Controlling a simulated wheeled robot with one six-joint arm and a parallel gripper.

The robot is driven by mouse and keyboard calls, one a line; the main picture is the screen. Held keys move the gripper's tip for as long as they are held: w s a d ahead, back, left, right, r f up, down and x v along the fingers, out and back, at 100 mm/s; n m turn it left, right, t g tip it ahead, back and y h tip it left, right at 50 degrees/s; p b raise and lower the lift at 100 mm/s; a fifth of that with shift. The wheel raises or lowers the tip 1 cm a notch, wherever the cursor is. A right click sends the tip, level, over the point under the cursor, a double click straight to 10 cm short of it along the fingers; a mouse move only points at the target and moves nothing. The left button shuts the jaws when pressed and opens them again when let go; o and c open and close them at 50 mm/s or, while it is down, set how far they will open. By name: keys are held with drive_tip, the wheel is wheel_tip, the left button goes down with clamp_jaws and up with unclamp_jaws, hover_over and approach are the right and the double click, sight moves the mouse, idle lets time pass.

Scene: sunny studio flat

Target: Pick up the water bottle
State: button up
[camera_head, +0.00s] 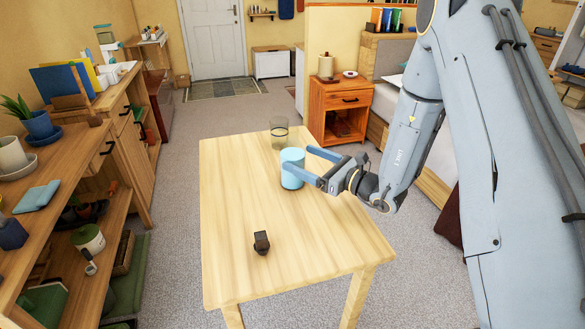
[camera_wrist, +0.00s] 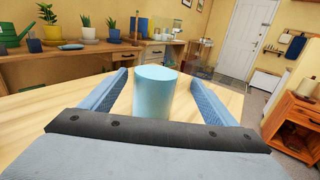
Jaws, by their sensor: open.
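A smooth light blue cylinder (camera_head: 292,176), the only thing here that could be the water bottle, stands upright on the wooden table (camera_head: 230,210). My gripper (camera_head: 298,157) is open and reaches in from the right with its two blue fingers around the cylinder. In the wrist view the cylinder (camera_wrist: 155,95) stands between the fingers of my gripper (camera_wrist: 158,77), with a gap visible on each side. Its lower part is hidden by the gripper body in the wrist view, and a finger crosses its front in the head view.
A clear glass (camera_head: 279,132) with a dark band stands just behind the cylinder. A small dark object (camera_head: 261,243) lies nearer the front of the table. A loaded shelf unit (camera_head: 120,110) is on the left, and an orange nightstand (camera_head: 340,97) stands behind the table.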

sight(282, 152)
drive_tip(key=x, duration=0.2)
drive_tip(key=p+x, duration=0.1)
drive_tip(key=x, duration=0.1)
drive_tip(key=p+x, duration=0.1)
drive_tip(key=x, duration=0.1)
drive_tip(key=shift+s+a, duration=0.1)
drive_tip(key=shift+a, duration=0.5)
drive_tip(key=shift+w+a, duration=0.3)
drive_tip(key=shift+a, duration=0.05)
drive_tip(key=c, duration=1.8)
drive_tip(key=shift+r, duration=0.15)
wheel_tip(282, 152, up, 10)
drive_tip(key=shift+f+b, duration=0.1)
drive_tip(key=shift+b, duration=0.6)
